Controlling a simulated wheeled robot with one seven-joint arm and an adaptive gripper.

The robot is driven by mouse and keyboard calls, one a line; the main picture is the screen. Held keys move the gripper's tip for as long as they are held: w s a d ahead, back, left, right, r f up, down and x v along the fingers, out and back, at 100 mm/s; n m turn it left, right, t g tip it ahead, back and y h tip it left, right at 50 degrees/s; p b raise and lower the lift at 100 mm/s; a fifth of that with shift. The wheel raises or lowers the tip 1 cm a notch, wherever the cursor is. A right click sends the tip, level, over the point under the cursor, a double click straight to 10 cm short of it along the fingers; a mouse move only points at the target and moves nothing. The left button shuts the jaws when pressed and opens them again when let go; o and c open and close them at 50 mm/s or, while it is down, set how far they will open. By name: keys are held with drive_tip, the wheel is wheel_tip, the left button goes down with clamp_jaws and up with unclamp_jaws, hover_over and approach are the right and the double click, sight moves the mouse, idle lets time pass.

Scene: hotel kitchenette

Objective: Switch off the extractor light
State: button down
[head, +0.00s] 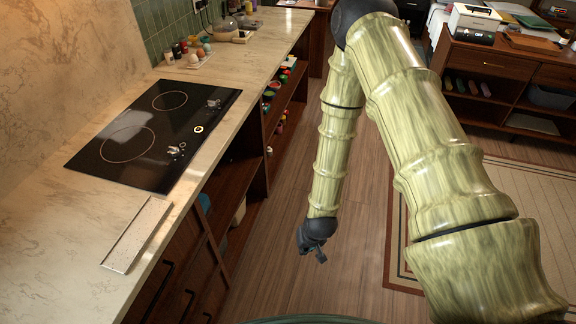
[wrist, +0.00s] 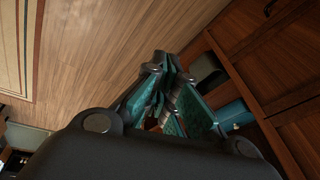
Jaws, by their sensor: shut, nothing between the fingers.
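The extractor and its light switch are not in view in either camera. My gripper (head: 318,256) hangs low over the wooden floor, to the right of the counter and below its top. In the wrist view my gripper (wrist: 166,66) has its fingers together with nothing between them. The fingers point toward the floor and the lower cabinets.
A marble counter (head: 45,245) with a black cooktop (head: 115,165) runs along the left. A flat tray (head: 137,235) lies nearer me, and jars (head: 185,50) stand at the back. Open shelves (head: 270,130) lie below. A wooden desk (head: 490,65) stands back right. Floor between is clear.

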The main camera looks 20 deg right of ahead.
drive_tip(key=s+d+f+n+g+h+b, duration=0.1)
drive_tip(key=s+f+n+g, duration=0.1)
drive_tip(key=s, duration=2.1)
drive_tip(key=shift+s+d+f+g, duration=0.15)
drive_tip(key=shift+s+f+g, duration=0.15)
drive_tip(key=shift+g, duration=0.1)
drive_tip(key=shift+w, duration=0.15)
